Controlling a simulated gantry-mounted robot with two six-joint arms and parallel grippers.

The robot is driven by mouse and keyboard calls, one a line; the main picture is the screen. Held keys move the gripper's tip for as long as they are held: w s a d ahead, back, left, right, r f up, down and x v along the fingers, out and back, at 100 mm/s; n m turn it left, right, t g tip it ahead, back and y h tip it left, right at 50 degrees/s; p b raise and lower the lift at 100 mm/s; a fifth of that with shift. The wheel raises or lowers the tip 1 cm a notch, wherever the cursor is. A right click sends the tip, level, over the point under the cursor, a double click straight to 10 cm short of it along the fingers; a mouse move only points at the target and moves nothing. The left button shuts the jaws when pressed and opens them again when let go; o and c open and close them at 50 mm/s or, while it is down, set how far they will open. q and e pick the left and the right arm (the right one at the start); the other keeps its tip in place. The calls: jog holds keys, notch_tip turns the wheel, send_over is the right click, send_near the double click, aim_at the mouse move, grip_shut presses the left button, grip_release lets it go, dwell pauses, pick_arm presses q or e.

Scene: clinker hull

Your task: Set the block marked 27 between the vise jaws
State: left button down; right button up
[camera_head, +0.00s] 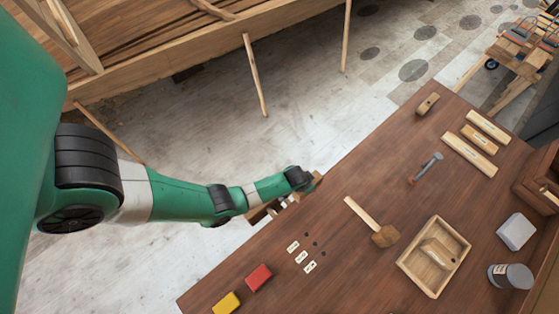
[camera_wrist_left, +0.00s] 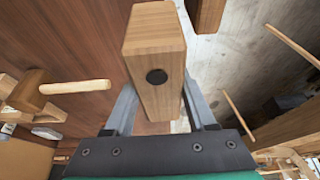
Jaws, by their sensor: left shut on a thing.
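My left gripper (camera_wrist_left: 160,112) is shut on a pale wooden block (camera_wrist_left: 155,60) with a dark round spot on its near face. I cannot read a number on it. In the head view the left arm reaches over the table's left edge, and its wrist hides the gripper and the block. Brown wooden parts (camera_head: 262,212) stick out at that edge under the wrist; they look like the vise, but its jaws are mostly hidden. A brown wooden piece (camera_wrist_left: 207,14) beyond the block in the wrist view may be a jaw. My right gripper is not in view.
Floor lies left of the table edge.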

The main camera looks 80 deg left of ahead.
pick_arm(q)
jog(key=s+f, duration=0.1)
jog(key=s+f+b, duration=0.1)
jog(key=s, duration=0.1)
jog(key=s+f, duration=0.1)
jog(key=s, duration=0.1)
jog(key=shift+s+d, duration=0.15)
jog(key=shift+s, duration=0.05)
jog(key=s+f+b, duration=0.6)
jog(key=f+b, duration=0.2)
jog(key=f, duration=0.2)
jog(key=shift+s+d+f, duration=0.2)
jog(key=shift+s+d, duration=0.05)
jog(key=shift+s, duration=0.05)
jog(key=shift+c, duration=1.1)
grip_release()
jog(key=w+p+v, duration=0.1)
jog(key=p+v, duration=0.8)
jog(key=v, duration=0.4)
jog(key=shift+r, duration=0.3)
